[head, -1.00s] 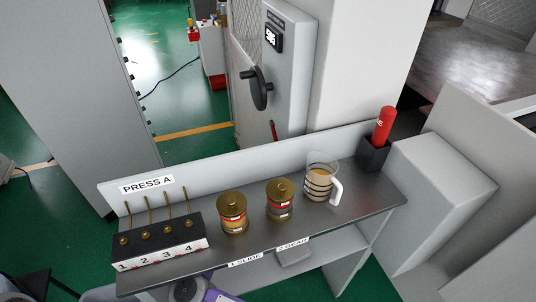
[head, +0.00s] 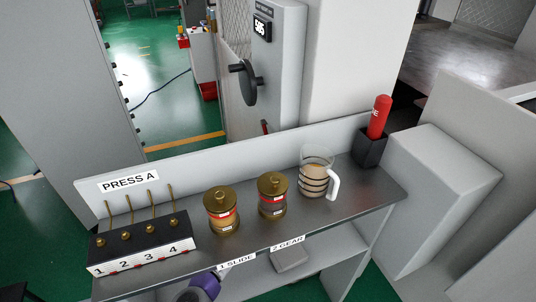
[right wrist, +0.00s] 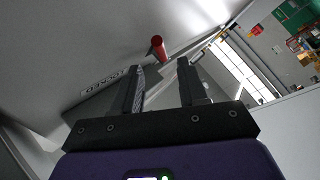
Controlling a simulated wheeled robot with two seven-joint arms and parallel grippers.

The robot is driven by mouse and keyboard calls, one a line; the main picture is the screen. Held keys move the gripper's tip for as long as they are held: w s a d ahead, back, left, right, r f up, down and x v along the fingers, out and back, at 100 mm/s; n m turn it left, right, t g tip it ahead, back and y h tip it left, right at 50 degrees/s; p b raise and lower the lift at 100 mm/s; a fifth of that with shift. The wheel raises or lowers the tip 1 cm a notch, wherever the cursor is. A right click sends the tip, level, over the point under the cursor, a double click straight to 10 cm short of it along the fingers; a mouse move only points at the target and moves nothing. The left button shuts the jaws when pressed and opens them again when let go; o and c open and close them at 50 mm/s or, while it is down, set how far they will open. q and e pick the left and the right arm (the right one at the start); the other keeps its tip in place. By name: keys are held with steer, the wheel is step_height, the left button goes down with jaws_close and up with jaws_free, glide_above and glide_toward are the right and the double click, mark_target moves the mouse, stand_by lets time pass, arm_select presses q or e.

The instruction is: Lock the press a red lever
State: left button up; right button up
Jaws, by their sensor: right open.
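A small red lever-like piece (head: 265,127) shows at the lower edge of the grey cabinet (head: 283,60), mostly hidden behind the shelf's back panel. In the right wrist view, a red cylinder (right wrist: 158,47) stands out from a grey surface beyond my right gripper (right wrist: 160,65). I cannot tell whether it is that same red piece. My right gripper is open, with nothing between its fingers, and the red cylinder shows past the fingertips. My left gripper is not in view.
A metal shelf (head: 330,211) marked PRESS A holds a numbered block (head: 140,245), two brass-lidded jars (head: 221,211) (head: 272,195), a clear jug (head: 316,175), and a red tube (head: 379,118) in a black holder (head: 370,149). A black handwheel (head: 246,82) sticks out from the cabinet. A grey box (head: 440,180) stands at right.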

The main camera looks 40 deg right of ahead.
steer(key=x, duration=0.7)
steer(key=shift+d+b, duration=0.15)
steer(key=shift+b, duration=0.2)
steer(key=shift+w+r, duration=0.1)
steer(key=shift+w, duration=0.05)
jaws_close()
